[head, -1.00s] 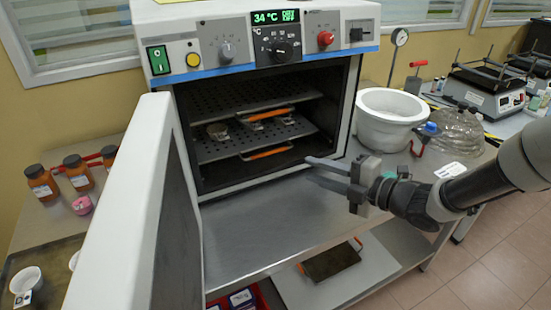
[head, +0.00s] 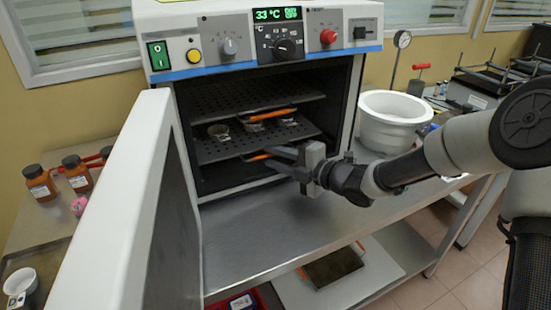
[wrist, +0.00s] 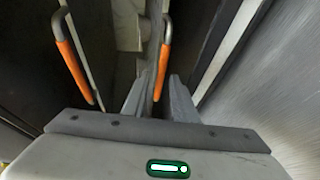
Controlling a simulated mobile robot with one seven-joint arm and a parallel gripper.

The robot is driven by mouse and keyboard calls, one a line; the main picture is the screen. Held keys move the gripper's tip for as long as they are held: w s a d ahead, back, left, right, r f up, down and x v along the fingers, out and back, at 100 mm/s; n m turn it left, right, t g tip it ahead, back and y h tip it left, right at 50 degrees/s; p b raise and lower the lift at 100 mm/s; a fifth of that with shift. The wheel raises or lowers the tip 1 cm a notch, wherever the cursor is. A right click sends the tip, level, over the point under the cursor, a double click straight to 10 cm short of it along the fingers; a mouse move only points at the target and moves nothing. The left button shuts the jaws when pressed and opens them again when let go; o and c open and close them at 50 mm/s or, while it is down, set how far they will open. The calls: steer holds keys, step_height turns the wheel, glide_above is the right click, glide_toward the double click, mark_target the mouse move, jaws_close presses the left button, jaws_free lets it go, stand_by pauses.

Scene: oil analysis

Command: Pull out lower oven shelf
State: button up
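The oven (head: 270,170) stands open on the bench. Its lower shelf (head: 235,150) is a dark perforated plate inside the chamber, with an orange handle (head: 256,157) at its front edge. My gripper (head: 276,158) is at this handle from the right, fingers pointing into the oven; it covers the handle's right part in the head view. In the wrist view, the lower handle (wrist: 163,58) runs between the two spread fingers of my gripper (wrist: 160,82). The upper shelf's handle (wrist: 72,60) lies left of the fingers there. My gripper is open; contact with the handle cannot be told.
The upper shelf (head: 235,95) sits just above with its own orange handle (head: 272,114). Small dishes (head: 218,131) are on the lower shelf. The oven door (head: 120,210) is open at left. A white pot (head: 392,115) stands at right. The bench front (head: 270,235) is clear.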

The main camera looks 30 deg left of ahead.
jaws_close()
stand_by(1.4)
